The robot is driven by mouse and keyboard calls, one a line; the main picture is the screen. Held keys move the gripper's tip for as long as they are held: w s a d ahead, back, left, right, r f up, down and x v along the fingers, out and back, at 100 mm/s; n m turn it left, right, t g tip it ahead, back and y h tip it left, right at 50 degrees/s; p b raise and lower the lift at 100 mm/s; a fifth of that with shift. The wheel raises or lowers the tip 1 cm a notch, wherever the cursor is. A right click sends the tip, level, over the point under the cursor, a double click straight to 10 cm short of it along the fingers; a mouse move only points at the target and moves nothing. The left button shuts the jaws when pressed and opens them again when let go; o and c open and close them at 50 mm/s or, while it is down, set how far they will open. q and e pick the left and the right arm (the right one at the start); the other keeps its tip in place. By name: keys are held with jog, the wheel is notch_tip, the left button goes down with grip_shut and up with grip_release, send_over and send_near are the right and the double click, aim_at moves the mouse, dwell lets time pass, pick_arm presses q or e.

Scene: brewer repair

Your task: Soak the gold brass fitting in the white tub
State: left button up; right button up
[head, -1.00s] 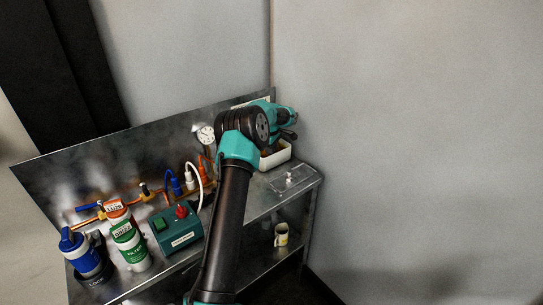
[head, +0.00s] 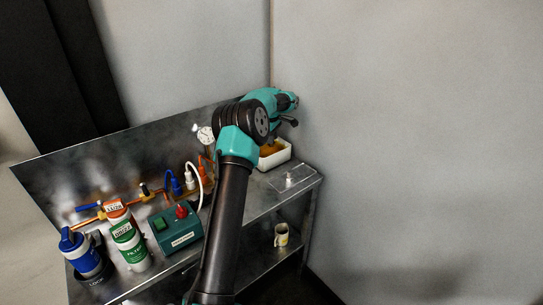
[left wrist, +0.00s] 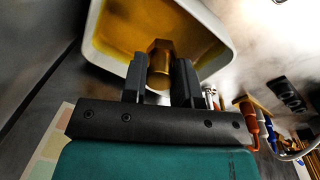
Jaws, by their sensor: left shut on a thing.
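The white tub (head: 285,157) stands at the far right end of the metal bench and holds an amber liquid. It also shows in the left wrist view (left wrist: 88,42). My left gripper (left wrist: 160,75) is shut on the gold brass fitting (left wrist: 160,58) and holds it upright between its fingers, over or at the near rim of the tub. I cannot tell whether the fitting touches the liquid. In the head view my left arm reaches over the bench, and its gripper (head: 290,122) is partly hidden above the tub. My right gripper is not in view.
A green box with a red knob (head: 179,229), a green-white filter (head: 129,244) and a blue canister (head: 82,254) stand at the left. Copper pipework (head: 119,207) and a gauge (head: 206,134) are behind. A clear plate (head: 291,180) lies before the tub. A mug (head: 281,235) is on the lower shelf.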

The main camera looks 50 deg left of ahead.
pick_arm(q)
jog(key=shift+r, duration=1.5)
jog(key=shift+r, duration=0.15)
dwell(1.3)
jog(key=shift+r, duration=1.85)
